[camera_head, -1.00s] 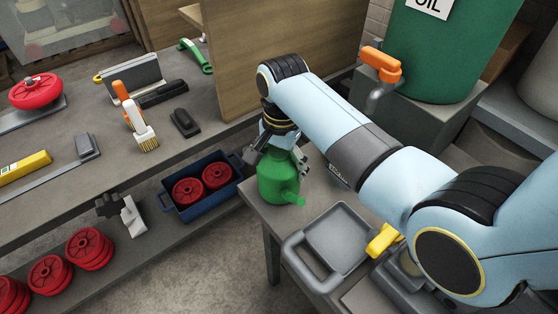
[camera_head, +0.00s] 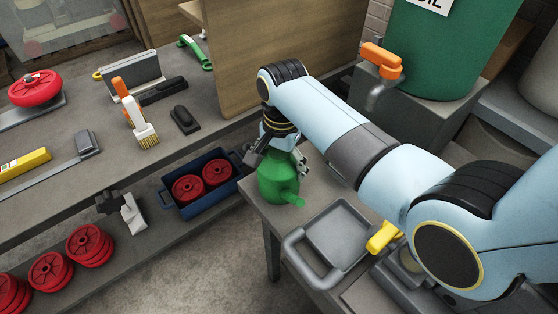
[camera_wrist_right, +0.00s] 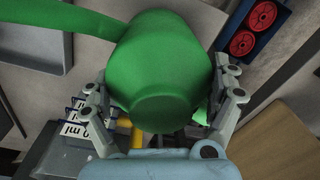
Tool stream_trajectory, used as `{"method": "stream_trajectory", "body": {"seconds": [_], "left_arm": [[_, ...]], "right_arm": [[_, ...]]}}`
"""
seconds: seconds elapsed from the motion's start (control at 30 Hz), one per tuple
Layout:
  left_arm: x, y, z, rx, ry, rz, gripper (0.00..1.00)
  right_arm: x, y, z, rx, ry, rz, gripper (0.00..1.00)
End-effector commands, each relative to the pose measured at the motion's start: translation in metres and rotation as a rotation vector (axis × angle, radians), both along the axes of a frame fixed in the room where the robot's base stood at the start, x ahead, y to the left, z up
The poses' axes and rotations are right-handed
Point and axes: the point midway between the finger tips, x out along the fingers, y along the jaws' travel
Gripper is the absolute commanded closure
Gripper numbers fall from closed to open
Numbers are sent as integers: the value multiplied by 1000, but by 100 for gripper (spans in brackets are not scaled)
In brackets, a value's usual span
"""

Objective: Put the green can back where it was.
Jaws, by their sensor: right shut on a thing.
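The green can (camera_head: 275,183) is upright or nearly so, with a short spout pointing to the lower right in the head view. It is at the left corner of the small grey table (camera_head: 258,218). I cannot tell whether its base touches the table top. My right gripper (camera_head: 277,157) is shut on its upper part. In the right wrist view the can (camera_wrist_right: 160,70) fills the middle between the two fingers of the right gripper (camera_wrist_right: 163,108), and a long green part of it reaches to the left. My left gripper is not in view.
A grey tray (camera_head: 294,240) with a handle lies beside the can. A wooden panel (camera_head: 285,50) stands behind. A blue crate (camera_head: 213,208) with red wheels sits on the lower shelf, left of the table. A green oil drum (camera_head: 450,60) with an orange tap stands at back right.

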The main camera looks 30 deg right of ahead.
Motion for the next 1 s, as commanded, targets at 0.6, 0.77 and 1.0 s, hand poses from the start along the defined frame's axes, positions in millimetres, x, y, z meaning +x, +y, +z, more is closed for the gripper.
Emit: {"method": "stream_trajectory", "body": {"seconds": [0.6, 0.77, 1.0], "left_arm": [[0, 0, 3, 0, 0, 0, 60], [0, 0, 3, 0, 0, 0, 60], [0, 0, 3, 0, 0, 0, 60]], "right_arm": [[0, 0, -2, -1, 1, 0, 0], [0, 0, -2, 0, 0, 0, 0], [0, 0, -1, 0, 0, 0, 0]]}}
